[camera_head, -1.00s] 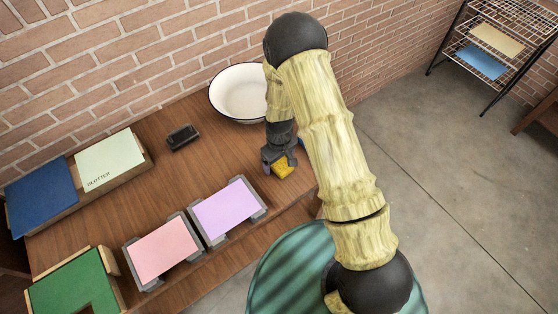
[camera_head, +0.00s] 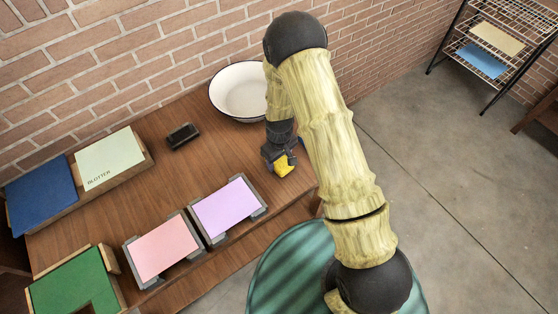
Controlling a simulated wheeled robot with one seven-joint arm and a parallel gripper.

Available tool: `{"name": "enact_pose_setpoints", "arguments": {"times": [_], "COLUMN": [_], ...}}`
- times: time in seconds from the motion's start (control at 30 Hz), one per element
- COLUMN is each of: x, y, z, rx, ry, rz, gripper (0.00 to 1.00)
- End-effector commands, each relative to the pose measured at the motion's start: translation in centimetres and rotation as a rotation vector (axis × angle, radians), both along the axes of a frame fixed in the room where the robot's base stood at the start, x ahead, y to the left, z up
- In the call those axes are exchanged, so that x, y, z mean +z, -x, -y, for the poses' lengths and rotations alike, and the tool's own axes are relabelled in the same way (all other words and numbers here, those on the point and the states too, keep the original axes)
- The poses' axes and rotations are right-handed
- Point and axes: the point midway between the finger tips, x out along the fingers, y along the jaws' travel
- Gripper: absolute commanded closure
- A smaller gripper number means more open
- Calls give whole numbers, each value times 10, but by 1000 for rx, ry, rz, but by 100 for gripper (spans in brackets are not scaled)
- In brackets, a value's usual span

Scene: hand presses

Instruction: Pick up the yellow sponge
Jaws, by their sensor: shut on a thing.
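The yellow sponge (camera_head: 283,168) is a small yellow block near the right end of the wooden table. My gripper (camera_head: 280,161) reaches down to it from above and is shut on it. The fingers cover part of the sponge. I cannot tell whether the sponge touches the table top or hangs just above it.
A white basin (camera_head: 238,92) stands at the back of the table (camera_head: 215,150), behind my gripper. A dark block (camera_head: 183,135) lies to the left. Presses with purple (camera_head: 225,207) and pink (camera_head: 162,250) sheets stand at the front. A wire rack (camera_head: 495,45) stands far right.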

Motion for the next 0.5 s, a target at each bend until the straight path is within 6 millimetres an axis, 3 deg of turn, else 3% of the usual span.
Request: {"name": "enact_pose_setpoints", "arguments": {"times": [0.27, 0.5], "x": [9, 41], "y": [-1, -1], "z": [0, -1], "rx": [0, 1], "ry": [0, -2], "rz": [2, 5], "gripper": [66, 66]}}
